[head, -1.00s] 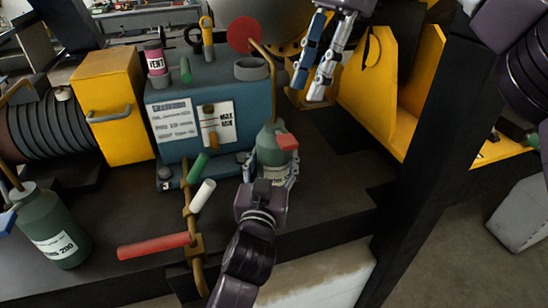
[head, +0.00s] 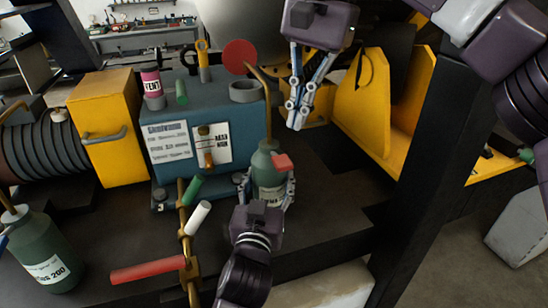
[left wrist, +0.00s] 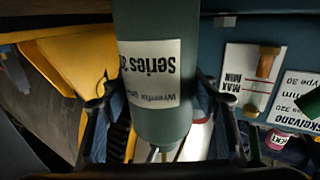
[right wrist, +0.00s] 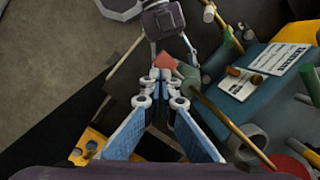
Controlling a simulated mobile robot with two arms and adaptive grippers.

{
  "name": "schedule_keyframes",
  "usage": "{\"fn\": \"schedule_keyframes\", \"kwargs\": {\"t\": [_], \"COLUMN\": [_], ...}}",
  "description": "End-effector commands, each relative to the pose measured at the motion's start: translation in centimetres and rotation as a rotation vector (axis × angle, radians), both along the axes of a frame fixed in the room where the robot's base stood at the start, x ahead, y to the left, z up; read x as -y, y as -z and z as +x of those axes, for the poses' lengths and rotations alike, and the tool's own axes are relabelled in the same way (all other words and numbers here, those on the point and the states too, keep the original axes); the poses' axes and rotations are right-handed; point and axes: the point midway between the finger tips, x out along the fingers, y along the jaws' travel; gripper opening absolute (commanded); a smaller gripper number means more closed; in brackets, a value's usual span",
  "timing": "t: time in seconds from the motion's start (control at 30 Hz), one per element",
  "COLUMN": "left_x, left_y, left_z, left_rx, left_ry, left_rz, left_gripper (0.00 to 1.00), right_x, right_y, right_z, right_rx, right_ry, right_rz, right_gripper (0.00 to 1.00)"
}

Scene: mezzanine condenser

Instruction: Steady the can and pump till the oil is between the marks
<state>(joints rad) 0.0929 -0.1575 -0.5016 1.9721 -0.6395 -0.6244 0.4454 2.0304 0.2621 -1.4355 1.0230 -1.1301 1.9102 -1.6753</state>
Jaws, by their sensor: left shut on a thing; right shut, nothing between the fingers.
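The green oil can (head: 266,168) stands upright in front of the blue machine housing (head: 225,105). Its red lever (head: 282,162) is on top, and its thin brass spout rises toward the housing's round grey filler neck (head: 245,91). My left gripper (head: 268,190) is shut around the can's body; its fingers flank the can (left wrist: 155,85) in the left wrist view. My right gripper (head: 297,122) is shut and empty, just above and right of the lever. The right wrist view shows its fingertips (right wrist: 163,88) close to the lever (right wrist: 165,62). The gauge (head: 209,146) bears MAX and MIN marks; its oil level is too small to read.
A second green can (head: 45,255) stands at the lower left. Brass pipework with a red handle (head: 148,271) is left of my left arm. A yellow guard (head: 365,105) and a black post (head: 427,150) stand to the right. A red disc (head: 240,55) sits behind the filler neck.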

Motion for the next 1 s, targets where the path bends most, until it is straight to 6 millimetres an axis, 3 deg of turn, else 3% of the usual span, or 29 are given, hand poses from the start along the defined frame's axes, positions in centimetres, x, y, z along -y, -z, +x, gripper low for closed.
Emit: {"fn": "schedule_keyframes", "kwargs": {"t": [0.2,0.4,0.6,1.0], "left_x": [0.0,0.0,0.0,0.0], "left_y": [0.1,0.1,0.1,0.1], "left_z": [0.0,0.0,0.0,0.0], "left_rx": [-0.002,-0.002,-0.002,-0.002], "left_ry": [0.000,0.000,0.000,0.000], "left_rz": [0.000,0.000,0.000,0.000], "left_gripper": [0.00,0.00,0.00,0.00], "right_x": [-0.9,-1.4,-1.6,-1.6], "right_y": [0.2,-0.2,-0.3,0.0], "right_z": [-1.7,-2.4,-2.7,-2.6], "right_rx": [0.211,0.341,0.386,0.386], "right_ry": [-0.468,-0.743,-0.837,-0.838], "right_rz": [-0.081,-0.142,-0.167,-0.168], "right_gripper": [0.00,0.00,0.00,0.00]}}
